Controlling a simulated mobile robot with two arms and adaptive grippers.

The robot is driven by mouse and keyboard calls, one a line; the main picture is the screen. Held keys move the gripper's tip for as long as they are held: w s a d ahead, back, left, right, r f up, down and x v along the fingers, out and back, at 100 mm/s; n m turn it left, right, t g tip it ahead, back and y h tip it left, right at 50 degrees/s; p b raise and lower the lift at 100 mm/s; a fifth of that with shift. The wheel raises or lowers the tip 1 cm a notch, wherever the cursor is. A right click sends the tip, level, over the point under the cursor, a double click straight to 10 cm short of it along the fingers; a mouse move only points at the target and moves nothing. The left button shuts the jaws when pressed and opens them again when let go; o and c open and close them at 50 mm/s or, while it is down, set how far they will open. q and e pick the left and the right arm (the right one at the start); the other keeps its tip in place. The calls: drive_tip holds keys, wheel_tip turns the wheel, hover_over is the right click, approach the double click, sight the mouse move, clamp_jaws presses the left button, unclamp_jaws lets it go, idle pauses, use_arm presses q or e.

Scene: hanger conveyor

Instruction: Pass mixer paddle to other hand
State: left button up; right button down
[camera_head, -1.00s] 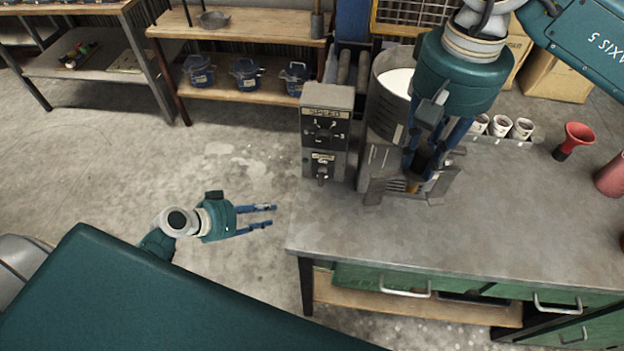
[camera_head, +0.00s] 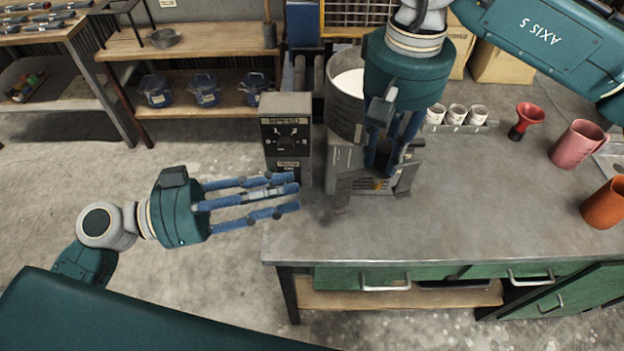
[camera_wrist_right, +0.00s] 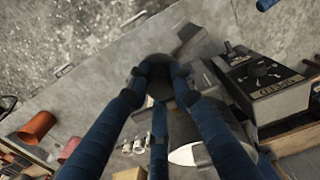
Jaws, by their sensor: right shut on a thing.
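My right gripper (camera_head: 382,168) points down over the bench, in front of the metal mixing pot. It is shut on a dark piece, which I take to be the mixer paddle; its round dark end (camera_wrist_right: 160,76) shows between the three blue fingers in the right wrist view. Its full shape is hidden by the fingers in the head view. My left gripper (camera_head: 294,192) is open and empty. Its fingers point right, in front of the speed box near the bench's left edge, apart from the right gripper.
The speed control box (camera_head: 287,135) and the pot (camera_head: 345,105) of white material stand at the bench's left end. White cups (camera_head: 457,114), a red funnel (camera_head: 527,118) and a pink jug (camera_head: 577,145) are to the right. The front bench top (camera_head: 400,225) is clear.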

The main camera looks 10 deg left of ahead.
sight(336, 181)
use_arm(q)
drive_tip(key=x, duration=1.2)
drive_tip(key=shift+w, duration=0.1)
clamp_jaws()
use_arm(e)
drive_tip(key=c, duration=1.4)
unclamp_jaws()
drive_tip(key=shift+c, duration=0.2)
